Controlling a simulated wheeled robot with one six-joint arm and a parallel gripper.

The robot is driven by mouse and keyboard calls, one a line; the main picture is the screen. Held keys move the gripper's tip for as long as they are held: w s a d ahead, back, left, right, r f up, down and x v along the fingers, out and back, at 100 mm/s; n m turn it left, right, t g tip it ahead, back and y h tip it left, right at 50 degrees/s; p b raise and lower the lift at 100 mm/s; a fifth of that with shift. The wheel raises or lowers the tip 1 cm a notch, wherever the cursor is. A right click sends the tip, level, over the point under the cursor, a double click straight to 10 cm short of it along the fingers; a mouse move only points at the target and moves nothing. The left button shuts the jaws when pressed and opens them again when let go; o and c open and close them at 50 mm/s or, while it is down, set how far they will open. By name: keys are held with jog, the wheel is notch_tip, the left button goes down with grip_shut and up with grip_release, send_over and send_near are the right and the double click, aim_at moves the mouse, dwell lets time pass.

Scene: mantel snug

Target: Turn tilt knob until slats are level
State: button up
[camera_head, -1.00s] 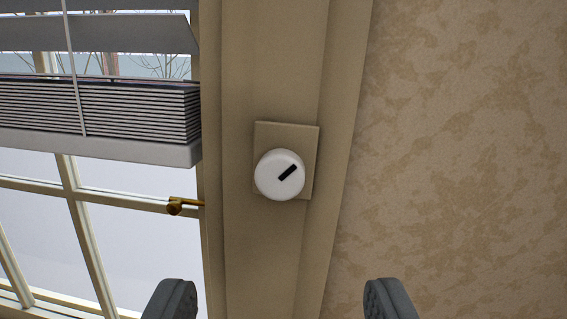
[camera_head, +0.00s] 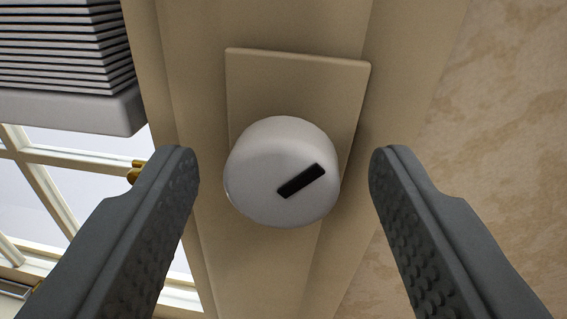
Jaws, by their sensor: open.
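The tilt knob (camera_head: 262,178) is a round white knob with a black pointer mark slanting up to the right. It sits on a beige backing plate (camera_head: 300,85) on the window frame. My gripper (camera_head: 283,165) is open, with one grey finger on each side of the knob and a gap on both sides. The fingers do not touch the knob. The blind slats (camera_head: 62,50) show only in part at the upper left, as a tight stack above a grey bottom rail (camera_head: 75,110). The upper slats are out of view.
The beige window frame (camera_head: 180,60) runs up behind the knob. A window with white bars (camera_head: 85,160) and a brass handle (camera_head: 136,170), partly hidden by my left finger, is at left. Patterned wall (camera_head: 500,130) is at right.

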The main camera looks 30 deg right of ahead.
jog(key=c, duration=1)
jog(key=shift+o, duration=0.2)
jog(key=shift+n, duration=0.4)
jog(key=n, duration=0.3)
jog(key=shift+g, duration=0.3)
jog(key=shift+w+n, duration=0.1)
jog(key=shift+n, duration=1.8)
